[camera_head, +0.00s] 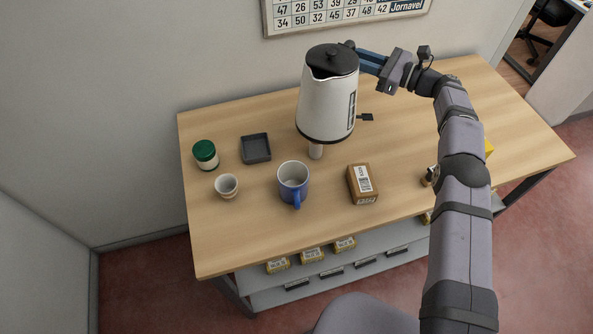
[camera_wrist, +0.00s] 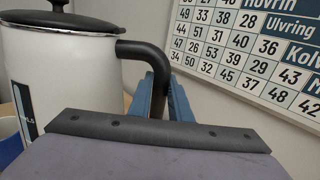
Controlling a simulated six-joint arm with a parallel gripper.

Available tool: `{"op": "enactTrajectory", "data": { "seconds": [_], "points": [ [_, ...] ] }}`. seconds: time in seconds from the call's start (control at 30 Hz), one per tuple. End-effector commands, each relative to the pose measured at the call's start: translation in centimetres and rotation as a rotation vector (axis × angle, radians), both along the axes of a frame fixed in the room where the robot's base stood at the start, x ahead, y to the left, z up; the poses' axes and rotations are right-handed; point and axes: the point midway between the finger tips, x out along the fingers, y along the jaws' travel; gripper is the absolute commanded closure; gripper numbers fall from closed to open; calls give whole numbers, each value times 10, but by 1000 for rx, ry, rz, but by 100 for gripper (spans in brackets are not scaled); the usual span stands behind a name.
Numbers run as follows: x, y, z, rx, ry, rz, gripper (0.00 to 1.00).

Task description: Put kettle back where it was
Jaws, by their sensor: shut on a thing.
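The white kettle (camera_head: 327,106) with a black lid is upright in the head view, held up over the back middle of the counter. Its white body (camera_wrist: 62,75) fills the left of the wrist view. My gripper (camera_head: 366,60) is shut on the kettle's black handle, its blue fingers on either side of it. The wrist view also shows the fingers (camera_wrist: 160,97) around the handle.
On the wooden counter (camera_head: 240,235) stand a green-lidded jar (camera_head: 205,154), a grey square tray (camera_head: 256,148), a white cup (camera_head: 227,186), a blue mug (camera_head: 292,183) and a brown box (camera_head: 362,184). A calendar (camera_head: 345,12) hangs behind. The front left counter is clear.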

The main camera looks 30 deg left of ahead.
Motion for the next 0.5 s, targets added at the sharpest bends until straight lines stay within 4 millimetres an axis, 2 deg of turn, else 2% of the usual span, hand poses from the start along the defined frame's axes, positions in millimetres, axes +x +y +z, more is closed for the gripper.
{"op": "enactTrajectory", "data": {
  "seconds": [0.03,0.17,0.33,0.5],
  "points": [
    [0,0,5,7,0,0,100],
    [1,-1,4,7,-1,-2,100],
    [8,-13,1,7,-4,-22,100],
    [22,-36,25,8,-13,-61,100]
  ]
}}
